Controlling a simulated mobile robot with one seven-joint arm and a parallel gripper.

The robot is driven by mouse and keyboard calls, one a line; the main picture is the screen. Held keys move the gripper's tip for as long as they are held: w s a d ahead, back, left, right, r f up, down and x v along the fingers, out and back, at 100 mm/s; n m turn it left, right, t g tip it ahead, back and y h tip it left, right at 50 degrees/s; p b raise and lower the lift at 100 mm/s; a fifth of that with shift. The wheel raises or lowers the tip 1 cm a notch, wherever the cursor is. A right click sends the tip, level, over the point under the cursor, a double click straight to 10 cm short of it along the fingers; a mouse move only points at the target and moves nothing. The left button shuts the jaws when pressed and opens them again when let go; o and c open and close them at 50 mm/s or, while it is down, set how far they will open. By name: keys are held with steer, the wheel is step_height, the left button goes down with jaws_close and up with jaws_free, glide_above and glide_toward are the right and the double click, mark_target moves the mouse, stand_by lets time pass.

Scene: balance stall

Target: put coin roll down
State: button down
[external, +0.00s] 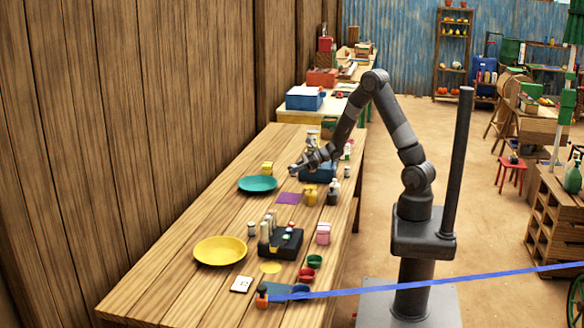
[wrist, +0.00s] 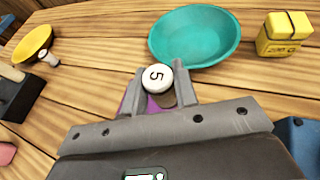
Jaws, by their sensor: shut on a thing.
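My gripper (external: 296,168) is shut on a coin roll (wrist: 158,77) with a white top marked 5. In the wrist view the roll stands between the two fingertips. A purple mat (external: 288,198) lies on the wooden table, and a part of it (wrist: 163,99) shows behind the roll and fingers. The teal pan (external: 257,184) is just beyond the fingertips in the wrist view (wrist: 195,36). The roll's lower end is hidden, so I cannot tell whether it touches anything.
A dark rack (external: 287,246) with several upright rolls stands nearer the camera, by a yellow pan (external: 220,251). A yellow block (external: 267,168) is behind the teal pan. A blue box (external: 318,174) and small jars stand right of my gripper. Bare table (external: 180,285) is at the front left.

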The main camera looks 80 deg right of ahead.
steer(key=s+d+r, duration=0.3)
steer(key=w+a+n+g+y, duration=0.2)
steer(key=w+a+n+y, duration=0.1)
steer(key=w+a, duration=0.85)
steer(key=n+g+y, duration=0.5)
steer(key=n+g, duration=0.1)
glide_above(215, 259)
step_height(215, 259, down, 6)
steer(key=shift+d+f, duration=0.15)
steer(key=shift+f, duration=0.1)
steer(key=shift+a+f+h, duration=0.25)
steer(key=shift+f+h, duration=0.05)
steer(key=shift+f, duration=0.05)
step_height(215, 259, down, 4)
steer(key=shift+r, duration=0.2)
